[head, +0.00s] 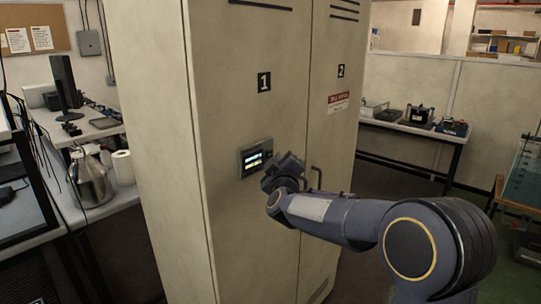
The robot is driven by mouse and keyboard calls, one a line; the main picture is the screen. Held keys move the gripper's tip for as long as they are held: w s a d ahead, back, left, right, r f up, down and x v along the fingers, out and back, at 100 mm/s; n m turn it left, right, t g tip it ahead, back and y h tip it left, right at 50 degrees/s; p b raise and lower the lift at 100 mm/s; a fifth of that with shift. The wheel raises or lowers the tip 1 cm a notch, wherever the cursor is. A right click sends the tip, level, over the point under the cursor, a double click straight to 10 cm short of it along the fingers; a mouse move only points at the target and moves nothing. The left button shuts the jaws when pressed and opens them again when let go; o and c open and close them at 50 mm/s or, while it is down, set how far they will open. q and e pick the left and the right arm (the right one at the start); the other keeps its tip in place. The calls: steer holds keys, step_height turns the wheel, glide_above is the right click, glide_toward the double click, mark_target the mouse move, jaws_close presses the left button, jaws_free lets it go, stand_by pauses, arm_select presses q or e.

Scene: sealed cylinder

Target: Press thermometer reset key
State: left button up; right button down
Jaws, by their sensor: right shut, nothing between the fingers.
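The thermometer unit (256,157) is a small grey box with a lit display, mounted on the left door of a tall beige cabinet (235,110), below the number 1. My right gripper (272,178) is shut and empty at the lower right of the unit, close to the cabinet front. Whether it touches the unit I cannot tell. The reset key is too small to make out or is hidden by the gripper. My right arm comes in from the lower right. My left gripper is not in view.
A dark door handle (316,177) stands just right of my right gripper. A bench on the left holds a monitor (65,83), a metal canister (90,178) and a paper roll (123,167). A bench with devices (421,117) stands at the back right. Dark floor lies right of the cabinet.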

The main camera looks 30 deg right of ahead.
steer(key=shift+w+a+p, duration=0.15)
steer(key=shift+w+p, duration=0.25)
steer(key=shift+w, duration=0.05)
steer(key=shift+w+a, duration=0.15)
steer(key=shift+w, duration=0.15)
stand_by(0.7)
steer(key=shift+s, duration=0.15)
steer(key=shift+s+d, duration=0.3)
steer(key=shift+s, duration=0.3)
steer(key=shift+s+d, duration=0.3)
steer(key=shift+s, duration=0.45)
steer(key=shift+s+d, duration=0.35)
steer(key=shift+s, duration=0.45)
steer(key=shift+s+d, duration=0.3)
steer(key=shift+s, duration=0.45)
